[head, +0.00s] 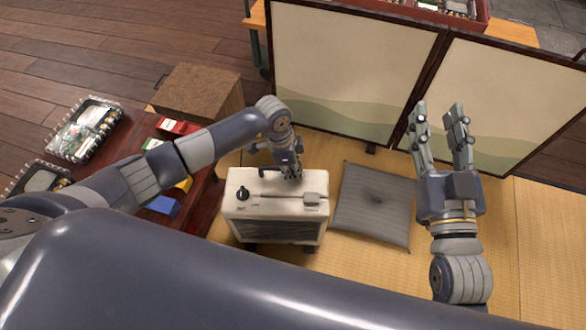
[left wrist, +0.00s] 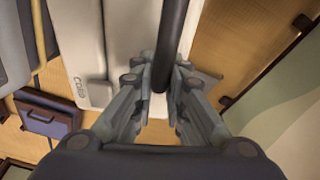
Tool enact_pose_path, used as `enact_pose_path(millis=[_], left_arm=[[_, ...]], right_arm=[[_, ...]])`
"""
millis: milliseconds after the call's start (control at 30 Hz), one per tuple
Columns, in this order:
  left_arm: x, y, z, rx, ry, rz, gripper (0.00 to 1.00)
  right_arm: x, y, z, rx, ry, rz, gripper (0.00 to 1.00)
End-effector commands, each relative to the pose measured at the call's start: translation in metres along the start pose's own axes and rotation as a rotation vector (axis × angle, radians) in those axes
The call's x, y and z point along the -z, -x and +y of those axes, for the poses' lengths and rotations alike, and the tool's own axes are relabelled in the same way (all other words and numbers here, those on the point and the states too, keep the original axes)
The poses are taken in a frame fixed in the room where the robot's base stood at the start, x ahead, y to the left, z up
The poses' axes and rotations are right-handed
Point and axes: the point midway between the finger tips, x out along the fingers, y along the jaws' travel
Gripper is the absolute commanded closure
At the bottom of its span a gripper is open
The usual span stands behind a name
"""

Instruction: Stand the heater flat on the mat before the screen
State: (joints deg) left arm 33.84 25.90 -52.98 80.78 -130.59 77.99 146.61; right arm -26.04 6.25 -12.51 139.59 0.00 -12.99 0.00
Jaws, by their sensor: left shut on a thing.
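The heater (head: 276,205) is a cream box with a dark knob, a slider on top and a dark grille in front. It appears upright over the tatami mat (head: 345,275), left of the grey cushion; I cannot tell whether its feet touch the mat. My left gripper (head: 290,174) is shut on its dark handle at the top rear edge. The left wrist view shows the handle (left wrist: 170,45) between the fingers (left wrist: 160,95) and the cream heater top (left wrist: 85,50). My right gripper (head: 442,112) is open and empty, in front of the folding screen (head: 350,70).
A grey cushion (head: 375,205) lies on the mat right of the heater. A dark red table (head: 120,165) with colored blocks and electronic units stands at left, beside a brown box (head: 198,92). Bare mat shows at right.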

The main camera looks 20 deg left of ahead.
Motion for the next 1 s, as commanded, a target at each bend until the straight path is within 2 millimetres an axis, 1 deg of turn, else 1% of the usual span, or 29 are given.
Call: enact_pose_path(millis=[33,67,100,133,367,400,467,567,667,1000], left_arm=[[0.004,0.005,-0.002,0.003,0.0,0.007,1.0],[0.004,0.005,-0.002,0.003,0.0,0.007,0.8],[0.004,0.004,-0.002,0.003,0.0,0.007,0.71],[0.003,0.004,-0.002,0.003,0.0,0.007,0.65],[0.001,0.002,-0.001,0.001,0.0,0.003,0.64],[-0.003,-0.003,0.002,-0.004,0.001,-0.005,0.64],[-0.003,-0.003,0.002,-0.004,0.001,-0.005,0.64],[-0.002,0.003,0.001,-0.002,0.0,-0.003,0.64],[-0.001,0.017,-0.001,0.001,0.0,-0.001,0.64],[0.001,0.09,-0.002,0.004,-0.001,0.003,0.64]], right_arm=[[0.001,0.0,0.0,0.0,0.0,0.0,0.6],[0.001,0.0,0.0,0.0,0.0,0.0,0.6],[0.001,0.0,0.0,0.0,0.0,0.0,0.6],[0.001,0.0,0.0,0.0,0.0,0.0,0.6],[0.0,0.0,0.0,0.0,0.0,0.0,0.6],[-0.001,0.0,0.0,0.0,0.0,0.0,0.6],[-0.001,0.0,0.0,0.0,0.0,0.0,0.6],[-0.001,0.0,0.0,0.0,0.0,0.0,0.6],[0.0,0.0,0.0,0.0,0.0,0.0,0.6],[0.0,0.0,0.0,0.0,0.0,0.0,0.6]])
